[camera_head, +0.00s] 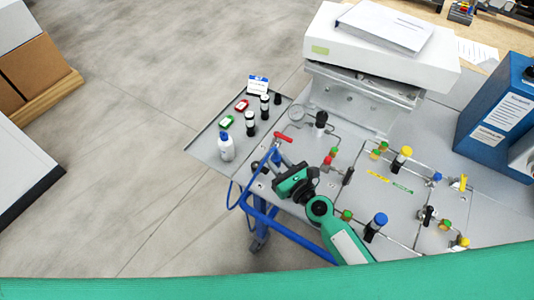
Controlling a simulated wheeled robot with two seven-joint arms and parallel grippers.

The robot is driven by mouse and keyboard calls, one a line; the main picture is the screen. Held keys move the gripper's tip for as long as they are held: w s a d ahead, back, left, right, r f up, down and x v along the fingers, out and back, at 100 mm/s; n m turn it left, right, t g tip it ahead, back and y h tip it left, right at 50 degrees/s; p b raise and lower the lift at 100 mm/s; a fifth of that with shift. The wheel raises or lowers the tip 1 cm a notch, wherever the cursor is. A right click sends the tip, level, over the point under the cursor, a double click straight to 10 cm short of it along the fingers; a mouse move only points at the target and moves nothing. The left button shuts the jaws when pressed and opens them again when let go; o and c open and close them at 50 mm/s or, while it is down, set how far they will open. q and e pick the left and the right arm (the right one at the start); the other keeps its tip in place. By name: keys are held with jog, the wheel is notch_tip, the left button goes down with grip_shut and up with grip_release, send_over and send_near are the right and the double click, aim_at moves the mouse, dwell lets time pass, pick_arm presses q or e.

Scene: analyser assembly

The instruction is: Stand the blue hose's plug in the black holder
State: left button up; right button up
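The thin blue hose (243,191) loops down past the left edge of the grey worktop. Its upper end, with a small blue piece that looks like the plug (276,157), is beside the tip of my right gripper (268,168). The gripper comes from the lower right, low over the worktop corner. At this size I cannot tell whether its fingers are closed on the plug. A short black cylinder (278,98) at the tray's far right corner may be the black holder; other black posts make this uncertain. My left gripper is not in view.
The grey side tray (205,142) carries a white bottle (226,149), black-and-white vials, red and green blocks and a card. A red handle (283,137) lies just beyond my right gripper. Coloured fittings crowd the plate to the right. A white analyser (375,58) stands behind.

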jog(key=s+d+f+b, duration=0.3)
jog(key=s+d+b, duration=0.2)
jog(key=shift+f, duration=0.25)
jog(key=shift+d, duration=0.1)
jog(key=shift+w+f, duration=0.15)
dwell(0.7)
jog(key=shift+w+a+f+b, duration=0.5)
jog(key=shift+w+f, duration=0.1)
jog(key=shift+w, duration=0.05)
jog(key=shift+f+b, duration=0.3)
jog(key=shift+f, duration=0.05)
dwell(1.0)
jog(key=shift+f+b, duration=0.4)
jog(key=shift+f+b, duration=0.35)
jog(key=shift+f, duration=0.05)
dwell(0.5)
dwell(0.3)
